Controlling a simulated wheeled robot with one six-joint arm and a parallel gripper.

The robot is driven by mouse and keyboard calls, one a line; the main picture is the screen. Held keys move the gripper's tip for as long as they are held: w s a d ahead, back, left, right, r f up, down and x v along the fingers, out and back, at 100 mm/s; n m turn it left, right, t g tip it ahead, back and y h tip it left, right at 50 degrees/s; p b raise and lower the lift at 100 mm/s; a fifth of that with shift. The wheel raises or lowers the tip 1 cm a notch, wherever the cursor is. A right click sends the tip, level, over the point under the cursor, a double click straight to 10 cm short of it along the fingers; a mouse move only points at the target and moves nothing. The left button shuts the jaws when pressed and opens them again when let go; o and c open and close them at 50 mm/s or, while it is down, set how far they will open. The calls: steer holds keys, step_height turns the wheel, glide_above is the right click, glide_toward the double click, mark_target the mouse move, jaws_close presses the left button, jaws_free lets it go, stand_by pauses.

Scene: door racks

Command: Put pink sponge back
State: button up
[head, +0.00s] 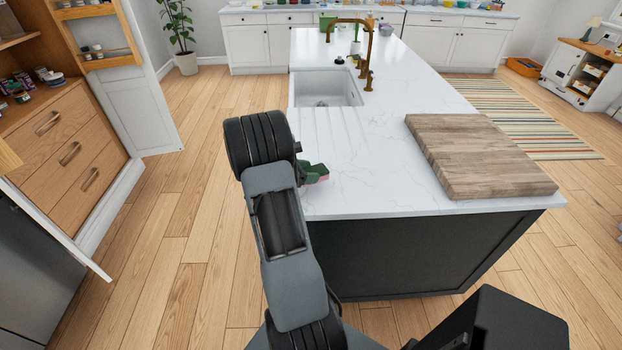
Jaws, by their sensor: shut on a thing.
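The pink sponge (323,179) shows only as a small pink patch at the near left corner of the white island counter. Green pieces lie close around it. My gripper (312,171) is beside my arm's dark wrist, mostly hidden behind the arm, and is shut on the sponge. The sponge appears just above the counter edge; I cannot tell whether it touches the top. A green item (327,22) stands at the far end of the island behind the brass faucet (367,55); its details are too small to tell.
The island counter (370,160) has a sink (326,88) and a thick wooden board (478,155) at right. Between them the top is clear. At left, an open cabinet door (130,85) with racks juts out beside wooden drawers (70,155). The wooden floor (195,190) between is free.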

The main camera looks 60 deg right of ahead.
mark_target(311, 188)
steer(key=shift+s+d+f, duration=0.15)
steer(key=shift+d+f, duration=0.35)
steer(key=shift+f, duration=0.15)
steer(key=shift+d+f+p, duration=0.1)
steer(key=shift+f+p, duration=0.55)
steer(key=shift+f, duration=1)
steer(key=shift+f, duration=0.1)
steer(key=o, duration=0.9)
